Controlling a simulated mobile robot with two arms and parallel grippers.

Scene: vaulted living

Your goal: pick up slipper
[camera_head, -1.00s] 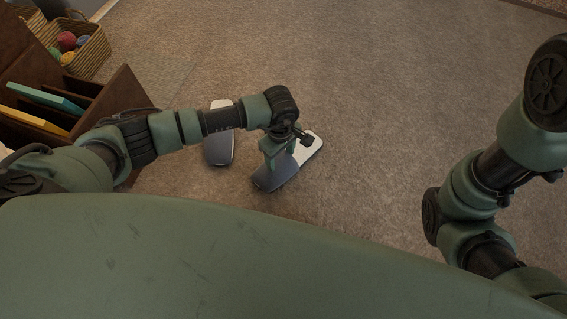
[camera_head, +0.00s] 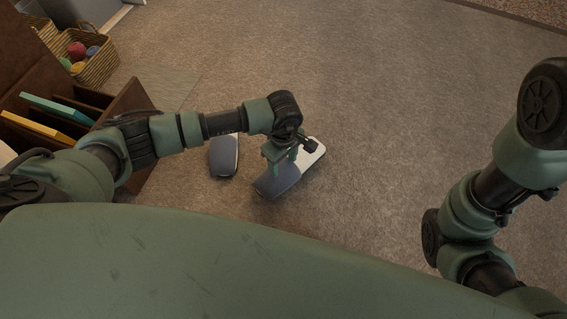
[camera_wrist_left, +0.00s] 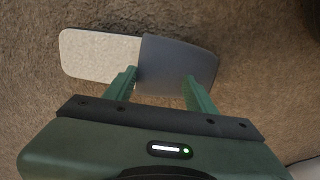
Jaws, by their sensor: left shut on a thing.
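My left gripper (camera_head: 279,160) is shut on a slipper with a dark grey upper (camera_head: 277,181) and a pale insole at its far end. The left wrist view shows this slipper (camera_wrist_left: 178,63) crosswise past my left fingers (camera_wrist_left: 160,84), one near the middle of the slipper and one near its closed end. I cannot tell exactly how high it is above the carpet. A second, similar slipper (camera_head: 223,158) lies on the carpet to the left, partly hidden by my left arm. My right arm shows at the right, but its gripper is out of view.
A brown shelf unit (camera_head: 130,100) with upright coloured books stands at the left. A wicker basket (camera_head: 98,70) with several balls is behind it. The carpet (camera_head: 400,95) is clear ahead and to the right.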

